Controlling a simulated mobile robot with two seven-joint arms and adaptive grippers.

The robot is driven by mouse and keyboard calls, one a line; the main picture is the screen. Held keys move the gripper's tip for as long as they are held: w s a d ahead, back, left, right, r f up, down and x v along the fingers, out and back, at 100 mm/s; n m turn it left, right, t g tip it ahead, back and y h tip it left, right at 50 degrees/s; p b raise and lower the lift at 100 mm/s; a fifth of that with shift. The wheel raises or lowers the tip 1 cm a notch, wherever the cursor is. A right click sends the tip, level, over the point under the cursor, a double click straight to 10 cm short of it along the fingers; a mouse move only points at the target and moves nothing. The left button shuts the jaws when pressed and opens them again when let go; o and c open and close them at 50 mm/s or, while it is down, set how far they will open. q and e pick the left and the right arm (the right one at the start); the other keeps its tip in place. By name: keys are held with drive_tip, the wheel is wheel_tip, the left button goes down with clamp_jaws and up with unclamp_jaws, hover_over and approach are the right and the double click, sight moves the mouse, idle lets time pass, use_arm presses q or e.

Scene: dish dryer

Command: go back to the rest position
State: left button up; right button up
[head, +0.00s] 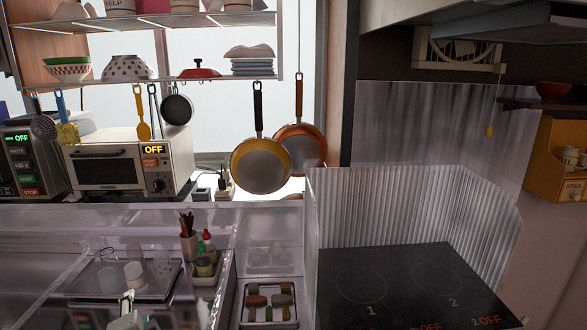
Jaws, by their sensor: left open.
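My left gripper (130,312) shows only in part at the bottom edge of the head view, left of centre. It is open, and I see nothing held in it. It is in front of a dark tray (160,289) with clear glasses (134,274) on it. The gap between gripper and tray is hard to judge. My right gripper is not in view.
A utensil caddy (203,270) and a small tray of sponges (269,302) stand near the centre. A toaster oven (130,160) and hanging pans (261,164) are farther back.

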use_arm(q)
drive_tip(key=s+f+n+g+h, duration=0.1)
drive_tip(key=s+f+g, duration=0.35)
drive_tip(key=s, duration=0.75)
drive_tip(key=s+f+n+g+h, duration=0.1)
drive_tip(key=s+f+n, duration=0.1)
drive_tip(key=s+f, duration=0.75)
drive_tip(key=s+d+f+n+t+h, duration=0.1)
drive_tip(key=d+f+n+t+h, duration=0.1)
drive_tip(key=d+f+h, duration=0.5)
drive_tip(key=d+f+t, duration=0.1)
drive_tip(key=d+f, duration=0.5)
drive_tip(key=d, duration=0.2)
drive_tip(key=shift+s+n+t, duration=0.3)
drive_tip(key=shift+s+t, duration=0.05)
